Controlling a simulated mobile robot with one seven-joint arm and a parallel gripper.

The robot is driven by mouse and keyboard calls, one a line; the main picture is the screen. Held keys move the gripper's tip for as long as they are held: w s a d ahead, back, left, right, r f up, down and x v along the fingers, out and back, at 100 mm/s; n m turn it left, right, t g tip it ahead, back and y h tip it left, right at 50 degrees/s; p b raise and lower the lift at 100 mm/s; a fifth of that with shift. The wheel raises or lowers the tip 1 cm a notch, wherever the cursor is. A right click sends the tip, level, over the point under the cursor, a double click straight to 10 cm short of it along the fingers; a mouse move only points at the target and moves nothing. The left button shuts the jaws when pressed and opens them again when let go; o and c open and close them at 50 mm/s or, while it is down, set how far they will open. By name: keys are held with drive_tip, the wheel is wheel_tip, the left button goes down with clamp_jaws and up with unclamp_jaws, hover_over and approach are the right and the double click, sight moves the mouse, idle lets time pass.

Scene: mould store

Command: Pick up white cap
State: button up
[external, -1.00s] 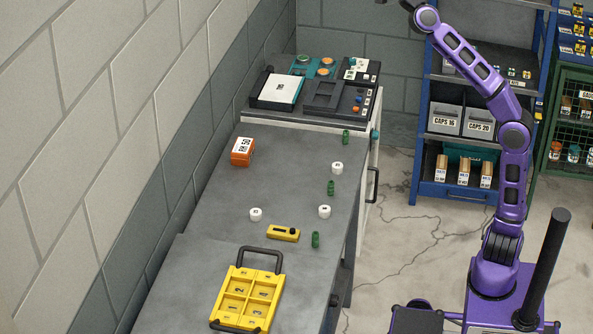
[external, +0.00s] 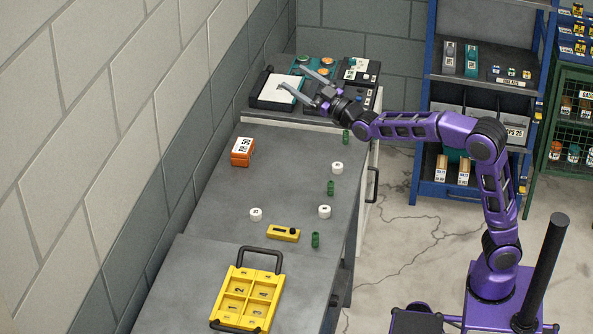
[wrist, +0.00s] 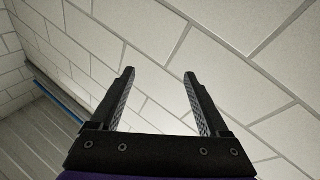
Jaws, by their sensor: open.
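Three white caps stand apart on the grey bench in the external view: one at the right edge (external: 337,168), one nearer the front (external: 325,211), and one further left (external: 256,214). My gripper (external: 290,82) is open and empty, raised at the far end of the bench, in front of the board with the white sheet in the picture. It is well away from all three caps. In the wrist view my open gripper (wrist: 158,75) has only wall between its fingers, and no cap shows there.
Green pieces (external: 330,188) stand among the caps along the bench's right side. A yellow level-like block (external: 283,233), a yellow compartment tray (external: 231,297) with a dark handle, and an orange box (external: 243,151) also lie there. A blue shelf (external: 430,190) stands at the back right.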

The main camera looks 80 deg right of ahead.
drive_tip(key=s+d+f+g, duration=0.2)
drive_tip(key=d+f, duration=0.1)
drive_tip(key=f, duration=1.1)
drive_tip(key=m+g+y+b, duration=0.1)
drive_tip(key=g+y, duration=0.3)
drive_tip(key=y, duration=0.1)
approach(325, 211)
drive_tip(key=shift+w+d+f, duration=0.45)
drive_tip(key=shift+w+d, duration=0.3)
drive_tip(key=shift+d, duration=0.1)
drive_tip(key=x, duration=0.7)
drive_tip(key=shift+a+b, duration=0.1)
drive_tip(key=shift+b, duration=0.2)
drive_tip(key=shift+s, duration=0.1)
clamp_jaws()
